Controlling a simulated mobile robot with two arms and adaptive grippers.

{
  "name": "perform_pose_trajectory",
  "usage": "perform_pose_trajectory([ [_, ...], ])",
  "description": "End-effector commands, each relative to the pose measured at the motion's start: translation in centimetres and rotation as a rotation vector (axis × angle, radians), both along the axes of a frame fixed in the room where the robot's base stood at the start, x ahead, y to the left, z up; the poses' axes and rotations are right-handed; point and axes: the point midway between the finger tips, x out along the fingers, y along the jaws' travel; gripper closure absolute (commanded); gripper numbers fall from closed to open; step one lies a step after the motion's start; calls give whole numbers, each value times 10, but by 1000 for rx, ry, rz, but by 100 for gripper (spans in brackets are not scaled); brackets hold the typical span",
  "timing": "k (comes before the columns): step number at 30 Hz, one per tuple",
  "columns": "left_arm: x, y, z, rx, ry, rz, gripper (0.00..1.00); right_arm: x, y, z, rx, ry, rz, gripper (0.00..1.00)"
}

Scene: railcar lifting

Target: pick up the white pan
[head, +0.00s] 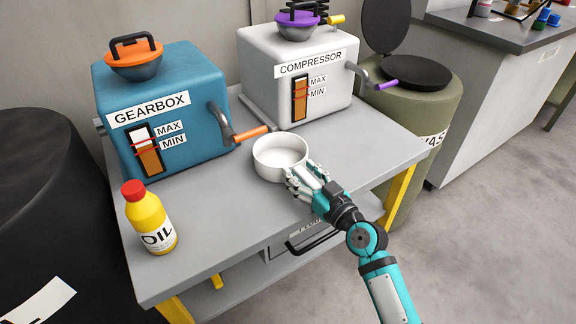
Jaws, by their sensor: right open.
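The white pan (272,150) is a round, shallow, open container on the grey table, in front of the two machines. Its inside looks empty. My right gripper (297,180) is at the pan's front right edge, its fingers apart and overlapping the rim in the picture. I cannot tell whether a finger touches the pan or reaches around its wall. My left gripper is not in view.
The blue gearbox (190,130) and white compressor (255,75) stand behind the pan; the gearbox's orange-tipped spout (250,134) ends close to it. A yellow oil bottle (150,220) stands at the left. The grey table (230,225) is clear in front.

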Motion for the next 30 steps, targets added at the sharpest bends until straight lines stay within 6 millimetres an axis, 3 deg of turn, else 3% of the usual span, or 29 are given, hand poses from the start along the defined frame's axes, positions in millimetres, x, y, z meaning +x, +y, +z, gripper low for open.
perform_pose_trajectory([
  [2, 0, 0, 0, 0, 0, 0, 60, 0, 0, 0, 0, 0, 0, 48],
  [14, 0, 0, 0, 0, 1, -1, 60, 0, 0, 0, 1, -1, -1, 100],
  [30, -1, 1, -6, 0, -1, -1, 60, -3, -2, 10, 0, -5, 0, 100],
])
